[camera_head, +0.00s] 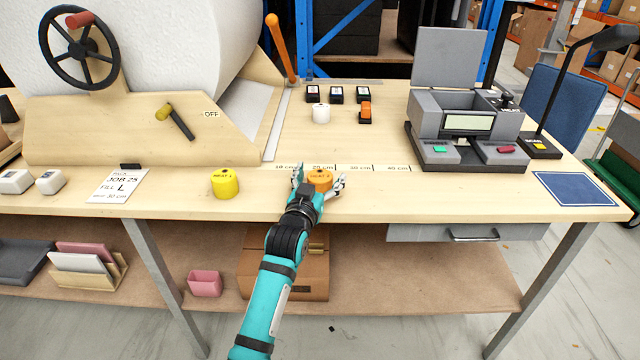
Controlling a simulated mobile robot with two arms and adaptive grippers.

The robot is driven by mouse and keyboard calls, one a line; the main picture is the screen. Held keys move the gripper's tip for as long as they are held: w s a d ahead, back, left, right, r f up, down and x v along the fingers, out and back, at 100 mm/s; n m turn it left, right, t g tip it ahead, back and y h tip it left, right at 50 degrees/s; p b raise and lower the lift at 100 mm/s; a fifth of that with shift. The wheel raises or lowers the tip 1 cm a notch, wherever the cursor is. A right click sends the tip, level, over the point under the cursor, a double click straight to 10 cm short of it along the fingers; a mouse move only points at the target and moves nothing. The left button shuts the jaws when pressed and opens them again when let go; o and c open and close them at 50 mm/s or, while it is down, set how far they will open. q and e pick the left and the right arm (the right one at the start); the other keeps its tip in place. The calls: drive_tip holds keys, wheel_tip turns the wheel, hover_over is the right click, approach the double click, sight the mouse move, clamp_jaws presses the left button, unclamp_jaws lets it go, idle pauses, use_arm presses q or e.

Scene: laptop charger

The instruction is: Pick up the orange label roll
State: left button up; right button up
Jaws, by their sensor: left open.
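The orange label roll (320,179) stands on the wooden bench near its front edge, by the 20 cm mark. My left gripper (319,182) is open, with one finger on each side of the orange roll. Its palm hides the roll's lower front, and I cannot tell whether the fingers touch it. A yellow label roll (225,183) stands to the left, apart from the gripper. My right gripper is not in view.
A grey machine (465,120) stands at the right of the bench (400,198), with a blue mat (573,189) beyond it. A large white roll with a handwheel (80,46) fills the back left. A job card (118,186) lies at left. Bench space right of the gripper is clear.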

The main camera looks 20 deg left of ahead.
use_arm(q)
drive_tip(key=c, duration=1.3)
drive_tip(key=shift+r, duration=0.1)
